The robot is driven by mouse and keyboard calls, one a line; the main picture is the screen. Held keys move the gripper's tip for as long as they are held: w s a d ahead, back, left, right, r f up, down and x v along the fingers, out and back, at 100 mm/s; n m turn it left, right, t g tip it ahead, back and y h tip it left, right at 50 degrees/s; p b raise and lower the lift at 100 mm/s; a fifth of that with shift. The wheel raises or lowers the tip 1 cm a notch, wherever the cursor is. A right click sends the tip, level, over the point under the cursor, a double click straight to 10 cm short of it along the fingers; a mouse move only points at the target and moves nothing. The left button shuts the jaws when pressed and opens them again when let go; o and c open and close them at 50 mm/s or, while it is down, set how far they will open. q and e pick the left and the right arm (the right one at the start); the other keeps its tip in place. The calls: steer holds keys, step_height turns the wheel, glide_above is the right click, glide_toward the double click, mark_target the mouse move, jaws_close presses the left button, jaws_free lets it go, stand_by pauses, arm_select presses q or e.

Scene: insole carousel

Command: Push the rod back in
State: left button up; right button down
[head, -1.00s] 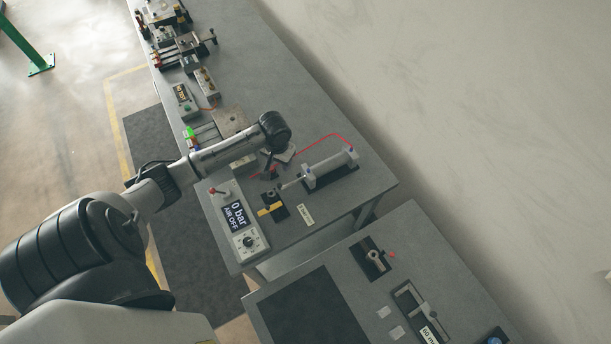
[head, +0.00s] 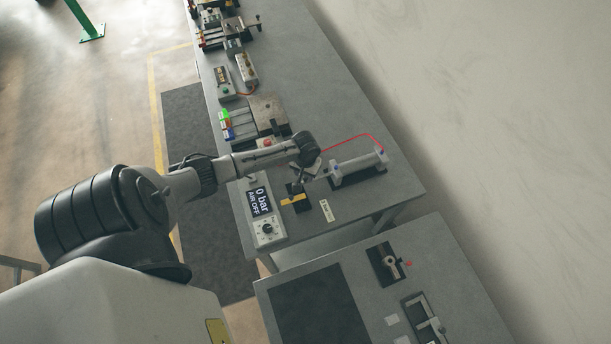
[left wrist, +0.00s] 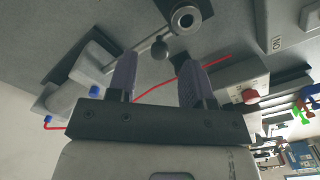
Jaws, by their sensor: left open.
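The grey air cylinder (head: 358,168) lies on the bench with its thin rod (head: 322,178) sticking out to the left. In the left wrist view, the cylinder (left wrist: 72,95) is at left and its rod (left wrist: 135,53) runs up to a round metal eye (left wrist: 185,19). My left gripper (head: 302,171) is just behind the rod's outer end in the head view. In the left wrist view my left gripper (left wrist: 156,65) is open and empty, with the rod beyond its fingertips. I cannot tell whether it touches the rod. My right gripper is out of view.
A black and yellow block (head: 293,200) stands by the rod's outer end. A control box (head: 262,206) reads 0 bar, AIR OFF. A red hose (head: 350,138) loops behind the cylinder. A dark ball knob (left wrist: 160,48) sits beside the rod. A second bench (head: 400,300) is in front.

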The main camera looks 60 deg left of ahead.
arm_select(q)
steer(key=shift+f, duration=1.4)
jaws_close()
